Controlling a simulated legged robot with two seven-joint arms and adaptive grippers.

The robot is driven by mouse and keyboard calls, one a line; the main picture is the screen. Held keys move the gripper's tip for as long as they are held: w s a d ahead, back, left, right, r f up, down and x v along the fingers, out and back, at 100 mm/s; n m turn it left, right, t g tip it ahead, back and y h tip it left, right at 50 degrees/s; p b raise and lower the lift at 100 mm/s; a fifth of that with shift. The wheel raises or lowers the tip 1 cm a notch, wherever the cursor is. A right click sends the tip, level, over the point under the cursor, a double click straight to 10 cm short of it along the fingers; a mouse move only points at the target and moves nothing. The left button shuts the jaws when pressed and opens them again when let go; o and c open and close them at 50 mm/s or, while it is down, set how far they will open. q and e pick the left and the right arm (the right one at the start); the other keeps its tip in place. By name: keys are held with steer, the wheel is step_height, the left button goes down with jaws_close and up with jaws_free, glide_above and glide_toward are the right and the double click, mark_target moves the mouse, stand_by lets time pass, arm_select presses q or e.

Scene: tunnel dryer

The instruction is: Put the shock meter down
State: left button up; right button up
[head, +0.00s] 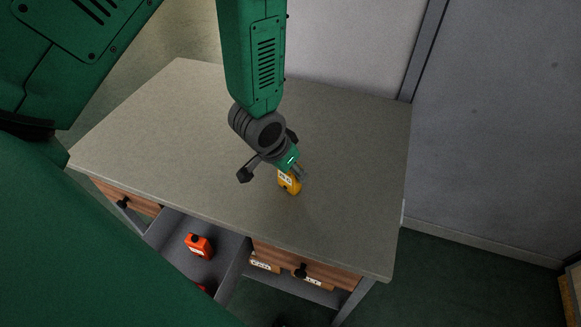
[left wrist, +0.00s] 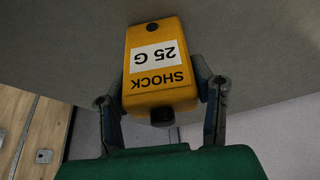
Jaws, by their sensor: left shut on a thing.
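The shock meter (head: 290,183) is a small yellow-orange box with a white label; in the left wrist view (left wrist: 156,92) the label reads "SHOCK 25 G" upside down. My left gripper (head: 291,174) is shut on it, with one finger on each side of the box. The meter is over the grey tabletop (head: 180,130), toward its front right part. I cannot tell whether its far end touches the top. My right gripper is not in view.
Wooden drawer fronts with dark knobs (head: 300,271) line the front edge. The tabletop around the meter is clear. A grey wall (head: 490,120) stands behind at the right.

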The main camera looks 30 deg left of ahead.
arm_select(q)
steer(key=shift+d+r, duration=0.1)
steer(key=shift+d, duration=0.05)
steer(key=o, duration=1.2)
steer(key=shift+a, duration=0.2)
steer(key=shift+r, duration=0.2)
steer(key=p+v, duration=0.1)
steer(key=v, duration=1)
steer(key=shift+s+r, duration=0.2)
steer(key=shift+r, duration=0.05)
